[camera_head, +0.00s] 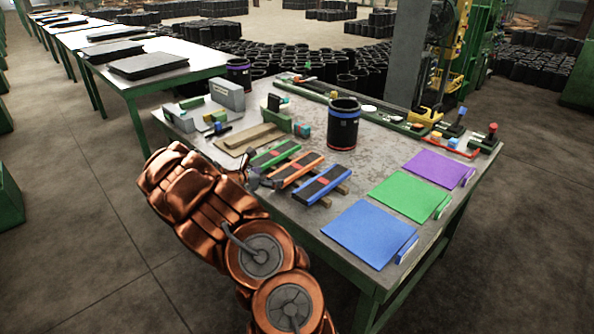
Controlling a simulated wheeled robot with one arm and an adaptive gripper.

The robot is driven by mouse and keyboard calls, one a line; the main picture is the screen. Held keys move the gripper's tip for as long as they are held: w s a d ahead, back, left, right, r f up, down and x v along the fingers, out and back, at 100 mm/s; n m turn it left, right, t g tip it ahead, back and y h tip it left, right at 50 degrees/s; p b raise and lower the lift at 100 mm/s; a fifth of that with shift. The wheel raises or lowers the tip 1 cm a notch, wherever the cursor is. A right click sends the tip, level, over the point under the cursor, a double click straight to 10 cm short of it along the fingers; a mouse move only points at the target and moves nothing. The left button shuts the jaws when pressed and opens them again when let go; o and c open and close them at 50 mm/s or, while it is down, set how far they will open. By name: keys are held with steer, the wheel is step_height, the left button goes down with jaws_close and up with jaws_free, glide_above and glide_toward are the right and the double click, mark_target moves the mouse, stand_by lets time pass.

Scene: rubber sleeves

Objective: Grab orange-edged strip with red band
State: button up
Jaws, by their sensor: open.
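The orange-edged strip (309,162) lies slanted on the table between two others, its top dark with a reddish band near the middle. A green-edged strip (268,159) lies to its left and a blue-edged strip (335,180), also with a red band, to its right. The strips rest on wooden slats. My gripper (262,182) is small and dark at the end of my copper-coloured arm, close to the near ends of the green-edged and orange-edged strips. It is open and holds nothing that I can see. Its fingers are partly unclear, so I cannot tell whether they touch a strip.
Blue (365,234), green (408,197) and purple (438,167) mats lie at the right of the table. A black cylinder with blue and red bands (343,125) stands behind the strips. Wooden boards (248,139) and a grey box (228,94) are at the back left.

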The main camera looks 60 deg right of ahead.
mark_target(284, 174)
steer(key=shift+x, duration=0.8)
steer(key=x, duration=0.1)
steer(key=p+x, duration=0.1)
steer(key=x, duration=0.2)
steer(key=shift+s+r, duration=0.25)
steer(key=shift+r, duration=0.05)
steer(key=shift+d+f+p, duration=0.3)
steer(key=shift+d+p, duration=0.05)
steer(key=shift+d, duration=0.25)
steer(key=shift+s, duration=0.1)
steer(key=c, duration=1.2)
